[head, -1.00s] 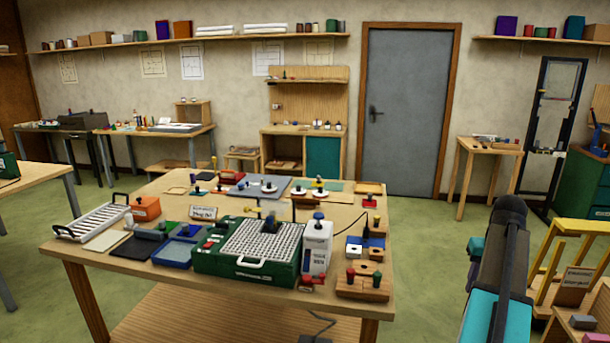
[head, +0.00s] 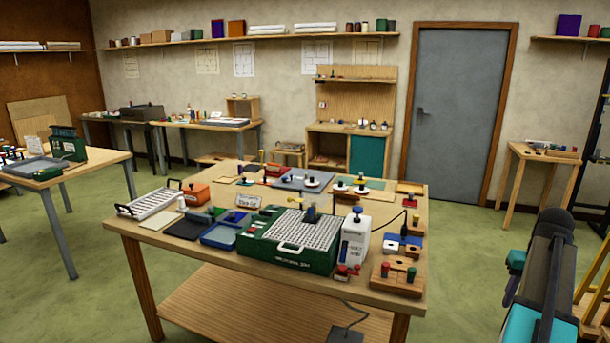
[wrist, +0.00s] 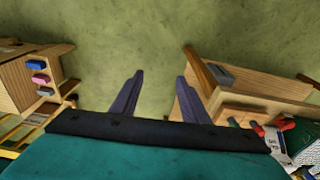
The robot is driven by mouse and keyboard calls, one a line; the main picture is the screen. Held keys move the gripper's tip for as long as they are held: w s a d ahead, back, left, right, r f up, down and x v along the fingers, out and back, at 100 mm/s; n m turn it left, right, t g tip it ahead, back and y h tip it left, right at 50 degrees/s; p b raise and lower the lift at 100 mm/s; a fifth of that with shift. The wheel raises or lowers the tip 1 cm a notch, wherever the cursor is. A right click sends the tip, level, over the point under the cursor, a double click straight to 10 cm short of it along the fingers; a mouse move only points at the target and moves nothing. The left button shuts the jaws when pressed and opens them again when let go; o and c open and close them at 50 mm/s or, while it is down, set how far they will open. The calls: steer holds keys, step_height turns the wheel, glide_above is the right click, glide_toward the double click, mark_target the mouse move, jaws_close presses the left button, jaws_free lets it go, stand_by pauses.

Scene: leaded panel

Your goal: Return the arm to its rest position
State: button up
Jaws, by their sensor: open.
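My arm shows at the lower right of the head view, its dark and teal links folded beside the table. In the wrist view my gripper (wrist: 158,92) has its two purple fingers spread apart, with nothing between them. Green floor lies beyond the fingertips. In the head view the gripper's jaws cannot be made out.
The wooden work table (head: 215,290) carries a green machine with a white studded top (head: 290,240), a white bottle (head: 355,240) and trays. Another table (head: 95,165) stands at left. Green floor (head: 80,290) is clear between them. A grey door (head: 455,110) is behind.

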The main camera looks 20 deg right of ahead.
steer(key=w+a+f+n+g+y+b, duration=0.1)
steer(key=w+a+f+n+g, duration=0.3)
steer(key=a+f, duration=1.3)
steer(key=w+a+f+n+y+b, duration=0.2)
steer(key=w+a+f, duration=0.4)
steer(key=a+f, duration=1)
steer(key=s+a+f+n+g+h+b, duration=0.1)
steer(key=s+a+f, duration=0.4)
steer(key=a+f, duration=0.25)
steer(key=s+a+f+n+g, duration=0.1)
steer(key=s+a+f+g, duration=0.1)
steer(key=s+a+f, duration=0.5)
steer(key=s+a+f+m+h, duration=0.1)
steer(key=s+a+f, duration=0.7)
steer(key=s, duration=0.4)
steer(key=shift+s+f+h+b, duration=0.25)
steer(key=shift+f+b, duration=0.2)
steer(key=shift+f, duration=0.4)
